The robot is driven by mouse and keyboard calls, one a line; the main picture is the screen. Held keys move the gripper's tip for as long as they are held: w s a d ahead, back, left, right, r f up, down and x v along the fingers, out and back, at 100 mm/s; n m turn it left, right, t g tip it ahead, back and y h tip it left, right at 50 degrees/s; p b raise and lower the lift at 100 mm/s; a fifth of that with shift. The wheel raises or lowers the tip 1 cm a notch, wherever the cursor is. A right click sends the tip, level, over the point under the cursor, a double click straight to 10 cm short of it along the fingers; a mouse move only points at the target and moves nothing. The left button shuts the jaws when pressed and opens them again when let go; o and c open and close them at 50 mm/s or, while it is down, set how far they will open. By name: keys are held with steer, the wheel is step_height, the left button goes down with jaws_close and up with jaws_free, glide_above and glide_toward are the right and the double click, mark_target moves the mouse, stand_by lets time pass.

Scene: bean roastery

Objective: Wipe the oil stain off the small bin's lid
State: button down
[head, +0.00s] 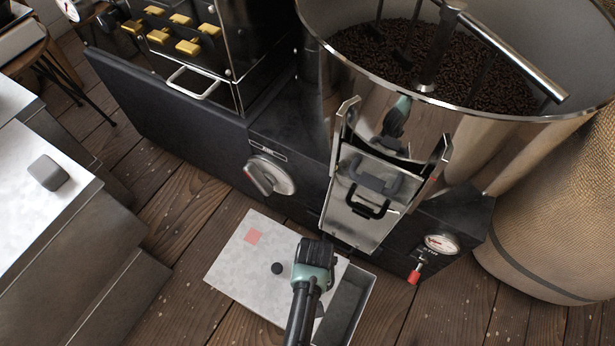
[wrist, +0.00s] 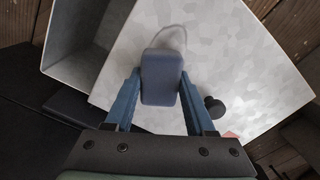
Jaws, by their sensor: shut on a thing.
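The small bin's pale grey metal lid (head: 235,270) lies low on the floor side of the roaster, with a black knob (head: 277,268) and a flat pinkish-red patch (head: 254,237). The lid leaves the bin's right end open (head: 350,302). My gripper (head: 316,250) is above the lid, right of the knob. In the wrist view it is shut on a blue-grey block (wrist: 162,78), with the lid (wrist: 240,60) behind. A thin grey curved line (wrist: 172,27) shows beyond the block; I cannot tell whether it is a stain edge. The lid under the block is hidden.
The roaster's chute (head: 365,190) and a dial (head: 270,175) stand just behind the bin. A red-tipped lever (head: 413,276) and a burlap sack (head: 550,200) are to the right. A grey block (head: 48,172) lies on the left-hand table. Wooden floor (head: 190,215) is clear between.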

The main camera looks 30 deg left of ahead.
steer(key=shift+d+r+p, duration=0.1)
steer(key=shift+d+p, duration=0.6)
steer(key=shift+d, duration=3.1)
steer(key=shift+w+a+f+p, duration=0.1)
steer(key=shift+w+a, duration=0.15)
steer(key=shift+a, duration=0.45)
steer(key=shift+w+a+f+p, duration=0.1)
steer(key=shift+w+a, duration=0.1)
steer(key=shift+a, duration=0.45)
steer(key=shift+w+a+f+p, duration=0.1)
steer(key=shift+w+a, duration=0.15)
steer(key=shift+a, duration=0.45)
steer(key=shift+a+r, duration=0.15)
steer(key=shift+a, duration=1.6)
steer(key=shift+w+r, duration=0.1)
step_height(320, 180, up, 6)
steer(key=p, duration=0.6)
steer(key=shift+d, duration=0.15)
